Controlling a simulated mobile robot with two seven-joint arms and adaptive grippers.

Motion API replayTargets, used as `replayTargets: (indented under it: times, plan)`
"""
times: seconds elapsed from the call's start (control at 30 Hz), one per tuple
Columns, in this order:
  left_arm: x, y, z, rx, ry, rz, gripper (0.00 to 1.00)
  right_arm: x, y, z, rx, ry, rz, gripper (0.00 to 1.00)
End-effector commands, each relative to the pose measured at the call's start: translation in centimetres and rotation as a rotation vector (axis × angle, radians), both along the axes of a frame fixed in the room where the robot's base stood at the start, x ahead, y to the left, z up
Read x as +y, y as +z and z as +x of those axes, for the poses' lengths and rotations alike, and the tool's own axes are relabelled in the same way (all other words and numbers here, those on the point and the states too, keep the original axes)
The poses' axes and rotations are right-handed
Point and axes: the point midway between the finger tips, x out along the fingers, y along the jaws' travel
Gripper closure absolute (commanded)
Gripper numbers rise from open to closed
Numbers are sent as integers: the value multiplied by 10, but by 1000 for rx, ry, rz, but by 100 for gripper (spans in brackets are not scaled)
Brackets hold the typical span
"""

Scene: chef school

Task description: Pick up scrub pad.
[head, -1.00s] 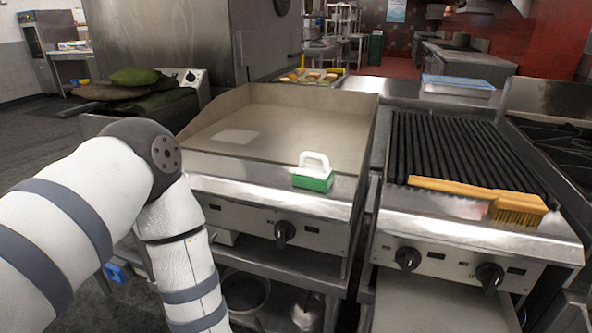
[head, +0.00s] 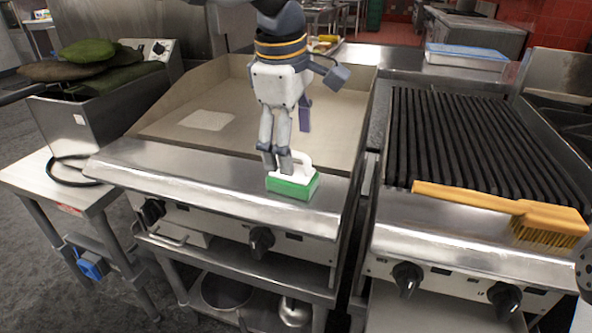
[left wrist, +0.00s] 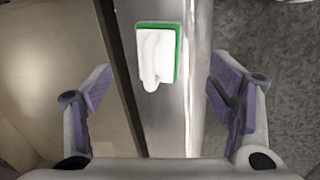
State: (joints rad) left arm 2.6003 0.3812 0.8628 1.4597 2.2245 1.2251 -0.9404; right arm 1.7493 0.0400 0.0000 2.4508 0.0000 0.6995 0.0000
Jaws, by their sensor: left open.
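The scrub pad (head: 293,187) is a green block with a white handle. It rests on the steel front ledge of the flat griddle, near the ledge's right end. My left gripper (head: 281,166) points down from above and its fingertips overlap the white handle in the head view. In the left wrist view the scrub pad (left wrist: 157,54) lies ahead, between the lines of the two open fingers (left wrist: 158,95), and neither finger touches it there. The gripper is empty.
The flat griddle (head: 160,125) lies behind the ledge. A ridged grill (head: 455,140) stands to the right, with a wooden-handled brush (head: 490,205) on its front ledge. Green cushion-like items (head: 80,60) are at the back left. The ledge left of the pad is clear.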

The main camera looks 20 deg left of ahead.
Motion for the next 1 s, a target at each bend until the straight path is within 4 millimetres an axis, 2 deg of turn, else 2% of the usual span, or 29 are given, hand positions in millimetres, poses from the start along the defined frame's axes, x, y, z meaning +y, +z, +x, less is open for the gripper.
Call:
replayTargets:
  times: [0.03, 0.17, 0.4, 0.5, 0.67, 0.77, 0.9, 0.93, 1.0]
  plan:
    - [0, -12, 2, 6, 0, 2, 24, 0, -1, -1, 5, 0, 0, 60]
    - [-1, -27, 5, 2, 0, 2, 24, 0, -2, -1, 6, 0, 0, 60]
    - [-5, -70, 14, 2, 1, 4, 24, 0, -3, -2, 9, 0, -1, 60]
    - [-5, -76, 15, 1, 1, 3, 24, 0, -3, -2, 9, 0, -1, 60]
    - [-5, -76, 15, 0, 1, 3, 24, 0, -3, -2, 9, 0, -1, 60]
    - [-5, -76, 15, 0, 1, 3, 42, 0, -3, -2, 8, 0, -1, 60]
    - [-5, -76, 15, 0, 1, 3, 74, 0, -3, -2, 9, 0, -1, 60]
    - [-5, -76, 15, 0, 1, 3, 77, 0, -3, -2, 9, 0, -1, 60]
    - [-5, -76, 15, 0, 1, 3, 77, 0, -3, -2, 9, 0, -1, 60]
